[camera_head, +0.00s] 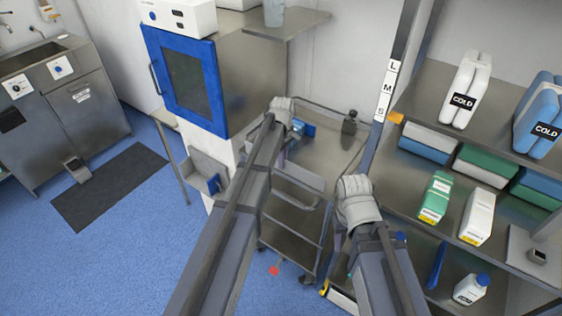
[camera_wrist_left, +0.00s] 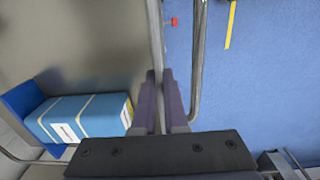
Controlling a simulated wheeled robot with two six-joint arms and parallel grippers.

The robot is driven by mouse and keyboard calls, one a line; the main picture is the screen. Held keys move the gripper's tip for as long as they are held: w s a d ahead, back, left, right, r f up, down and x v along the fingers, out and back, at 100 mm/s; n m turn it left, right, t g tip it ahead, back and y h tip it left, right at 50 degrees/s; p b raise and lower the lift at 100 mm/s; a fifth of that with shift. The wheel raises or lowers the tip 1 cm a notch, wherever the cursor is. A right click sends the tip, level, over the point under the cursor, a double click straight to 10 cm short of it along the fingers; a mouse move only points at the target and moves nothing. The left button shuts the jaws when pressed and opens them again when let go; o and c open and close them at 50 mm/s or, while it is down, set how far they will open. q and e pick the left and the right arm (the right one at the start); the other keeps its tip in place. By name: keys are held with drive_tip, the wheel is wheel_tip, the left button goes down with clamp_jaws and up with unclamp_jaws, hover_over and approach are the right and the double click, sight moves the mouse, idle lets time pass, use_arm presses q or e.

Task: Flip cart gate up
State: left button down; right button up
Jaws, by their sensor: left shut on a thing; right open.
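The metal cart (camera_head: 322,158) stands mid-picture in the head view, with a top shelf, rails and lower shelves. In the left wrist view a thin upright-looking metal edge (camera_wrist_left: 155,35) of the cart runs between the two purple fingers of my left gripper (camera_wrist_left: 160,100). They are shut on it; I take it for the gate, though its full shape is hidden.
A blue-and-white pack (camera_wrist_left: 80,118) lies on the cart's shelf. A curved tube (camera_wrist_left: 198,60) runs beside the held edge. Shelving (camera_head: 440,95) with cold packs and bottles is close at right. A blue-doored cabinet (camera_head: 185,80) stands left. Blue floor is open at lower left.

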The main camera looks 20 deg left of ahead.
use_arm(q)
drive_tip(key=shift+w, duration=0.1)
drive_tip(key=c, duration=1)
unclamp_jaws()
drive_tip(key=shift+o, duration=0.2)
drive_tip(key=shift+r, duration=0.1)
wheel_tip(320, 180, up, 8)
drive_tip(key=p, duration=0.8)
drive_tip(key=shift+d+f, duration=0.1)
drive_tip(key=shift+f, duration=0.1)
